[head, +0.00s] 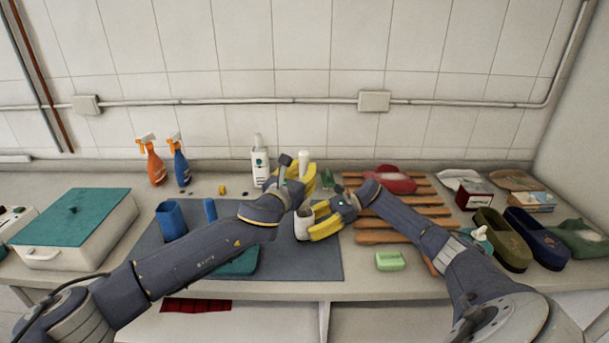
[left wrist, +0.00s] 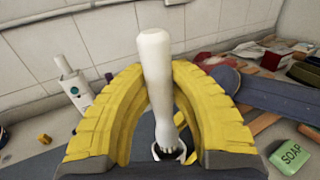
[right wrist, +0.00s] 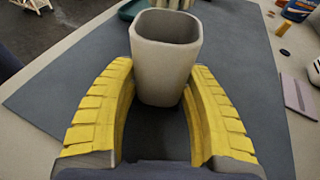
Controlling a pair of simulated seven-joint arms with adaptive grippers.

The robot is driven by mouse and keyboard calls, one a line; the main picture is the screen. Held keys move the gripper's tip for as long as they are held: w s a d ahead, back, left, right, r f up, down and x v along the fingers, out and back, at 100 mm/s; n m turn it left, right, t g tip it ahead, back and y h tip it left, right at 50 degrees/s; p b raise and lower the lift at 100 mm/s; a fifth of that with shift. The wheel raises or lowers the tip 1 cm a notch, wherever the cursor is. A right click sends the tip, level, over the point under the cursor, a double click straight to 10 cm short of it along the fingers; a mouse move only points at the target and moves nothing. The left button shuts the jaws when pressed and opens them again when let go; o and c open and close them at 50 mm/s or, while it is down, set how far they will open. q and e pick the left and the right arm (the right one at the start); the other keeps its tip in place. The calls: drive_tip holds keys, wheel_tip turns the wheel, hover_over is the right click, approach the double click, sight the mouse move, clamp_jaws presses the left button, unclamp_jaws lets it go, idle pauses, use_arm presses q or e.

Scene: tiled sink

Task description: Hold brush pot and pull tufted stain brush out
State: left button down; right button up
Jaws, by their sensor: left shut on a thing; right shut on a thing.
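The white brush pot (head: 303,228) is low over the grey mat, between the yellow fingers of my right gripper (head: 318,220), which is shut on it. In the right wrist view the pot (right wrist: 166,65) shows its open mouth, and no brush is seen inside. My left gripper (head: 300,175) is above and behind the pot, shut on the white tufted stain brush (head: 304,158). In the left wrist view the brush (left wrist: 158,85) stands nearly upright between the fingers, its lower end in line with a pale rim. Whether the tufts are clear of the pot is hard to tell.
A grey mat (head: 310,268) lies underneath, with a blue cup (head: 171,220) at its left. A white bottle (head: 260,168) stands behind the left gripper. A wooden slatted rack (head: 410,211) and green soap (head: 390,261) are at the right. Spray bottles (head: 153,163) stand back left.

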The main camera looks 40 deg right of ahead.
drive_tip(key=o, duration=1)
drive_tip(key=shift+c, duration=0.2)
